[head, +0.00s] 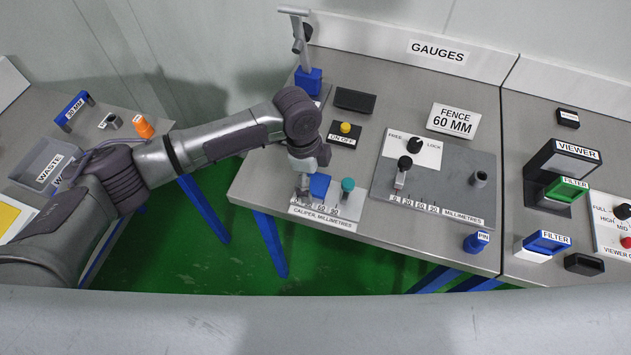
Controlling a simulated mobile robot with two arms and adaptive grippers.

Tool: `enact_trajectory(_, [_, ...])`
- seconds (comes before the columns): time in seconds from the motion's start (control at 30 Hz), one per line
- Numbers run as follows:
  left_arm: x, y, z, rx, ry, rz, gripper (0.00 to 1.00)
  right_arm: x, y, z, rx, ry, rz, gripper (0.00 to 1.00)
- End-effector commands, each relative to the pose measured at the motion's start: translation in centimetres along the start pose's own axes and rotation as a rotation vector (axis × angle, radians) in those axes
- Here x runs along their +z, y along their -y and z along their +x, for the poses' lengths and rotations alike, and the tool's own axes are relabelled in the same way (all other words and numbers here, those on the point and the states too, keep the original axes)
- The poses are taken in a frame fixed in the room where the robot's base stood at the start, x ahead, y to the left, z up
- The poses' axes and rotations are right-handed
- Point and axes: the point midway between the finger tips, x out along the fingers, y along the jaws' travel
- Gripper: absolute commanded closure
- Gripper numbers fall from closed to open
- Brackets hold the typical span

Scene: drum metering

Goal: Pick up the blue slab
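A small blue slab (319,185) sits at the caliper station, on the scale plate (330,215) labelled "CALIPER, MILLIMETRES". It stands between the grey caliper part and the teal knob (347,186). My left arm reaches in from the left, and its gripper (303,184) points down just left of the slab. The wrist hides part of the gripper and the slab's upper side. I cannot tell whether the fingers touch the slab or how far apart they are. My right gripper is not in view.
A stand on a blue block (308,82) is at the back left of the bench. To the right are the "FENCE 60 MM" sign (453,121), a metering plate (440,170), a blue pin (475,242) and a viewer (560,175). A waste tray (45,165) lies on the left table.

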Motion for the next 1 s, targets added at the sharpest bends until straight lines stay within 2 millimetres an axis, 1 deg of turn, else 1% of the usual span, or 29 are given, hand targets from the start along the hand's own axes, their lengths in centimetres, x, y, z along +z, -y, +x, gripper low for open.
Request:
enact_trajectory(0.03, [0.0,0.0,0.0,0.0,0.0,0.0,0.15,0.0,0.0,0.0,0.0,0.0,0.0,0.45])
enact_trajectory(0.27, [0.0,0.0,0.0,0.0,0.0,0.0,0.53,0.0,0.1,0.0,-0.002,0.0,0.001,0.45])
enact_trajectory(0.3, [0.0,0.0,0.0,0.0,0.0,0.0,0.6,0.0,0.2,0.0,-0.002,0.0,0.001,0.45])
enact_trajectory(0.37, [0.0,0.0,0.0,0.0,0.0,0.0,0.7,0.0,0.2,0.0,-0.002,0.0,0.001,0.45])
enact_trajectory(0.4, [0.0,0.0,-0.1,0.0,0.0,0.0,0.73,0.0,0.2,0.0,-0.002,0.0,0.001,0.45])
enact_trajectory(0.63, [0.0,0.0,-0.1,0.0,0.0,0.0,0.73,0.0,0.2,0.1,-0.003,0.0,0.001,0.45])
enact_trajectory(0.77, [-0.1,0.0,-0.7,-0.001,-0.001,0.0,0.73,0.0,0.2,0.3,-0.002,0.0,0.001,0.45])
enact_trajectory(0.87, [-0.3,0.1,-1.7,-0.003,-0.001,0.002,0.73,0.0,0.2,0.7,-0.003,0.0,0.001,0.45])
enact_trajectory(0.97, [-0.6,0.1,-3.5,-0.004,-0.001,0.002,0.73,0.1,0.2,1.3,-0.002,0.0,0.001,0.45])
enact_trajectory(1.0, [-0.9,0.1,-4.2,-0.003,-0.002,0.004,0.73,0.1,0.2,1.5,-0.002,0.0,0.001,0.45])
